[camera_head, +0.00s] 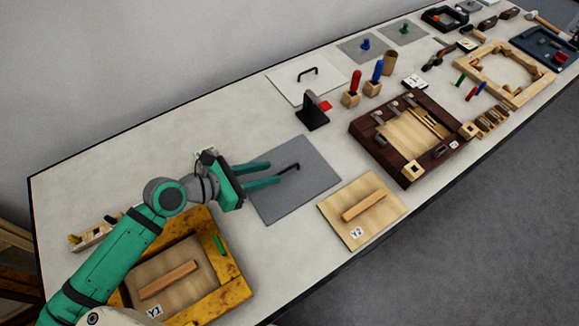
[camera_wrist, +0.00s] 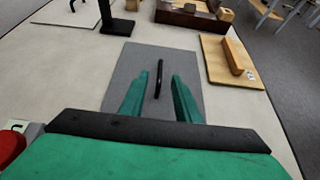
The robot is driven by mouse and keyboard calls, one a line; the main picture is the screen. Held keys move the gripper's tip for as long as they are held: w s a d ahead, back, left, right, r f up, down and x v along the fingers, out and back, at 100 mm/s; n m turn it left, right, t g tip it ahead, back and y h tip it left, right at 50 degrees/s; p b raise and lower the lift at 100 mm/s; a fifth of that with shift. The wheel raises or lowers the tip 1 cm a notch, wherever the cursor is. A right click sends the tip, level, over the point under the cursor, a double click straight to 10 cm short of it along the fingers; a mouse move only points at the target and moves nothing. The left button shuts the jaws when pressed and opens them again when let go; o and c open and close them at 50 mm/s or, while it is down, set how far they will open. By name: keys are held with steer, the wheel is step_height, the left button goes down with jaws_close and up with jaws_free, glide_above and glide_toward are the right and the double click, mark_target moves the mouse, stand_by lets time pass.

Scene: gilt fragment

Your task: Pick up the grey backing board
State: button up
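The grey backing board (camera_head: 306,190) lies flat on the long white table, with a black bar handle (camera_head: 289,169) on its top. My gripper (camera_head: 270,173) is over the left part of the board, its two green fingers spread apart. In the wrist view the handle (camera_wrist: 158,79) stands between the lines of the two fingers (camera_wrist: 160,95), ahead of their tips or between them; I cannot tell which. The fingers do not visibly touch it. The board (camera_wrist: 135,62) fills the area beneath the fingers there.
A plywood board marked Y2 (camera_head: 385,213) lies close on the right. A yellow frame (camera_head: 228,262) around a board marked Y1 (camera_head: 178,262) is in front. A black stand (camera_head: 312,117) is behind the grey board. A white board with a handle (camera_head: 290,88) lies farther back.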

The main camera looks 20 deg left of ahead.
mark_target(287, 169)
steer(key=shift+f+x, duration=0.2)
steer(key=shift+x, duration=3.7)
steer(key=shift+w, duration=0.1)
steer(key=c, duration=0.7)
steer(key=shift+a, duration=0.15)
jaws_close()
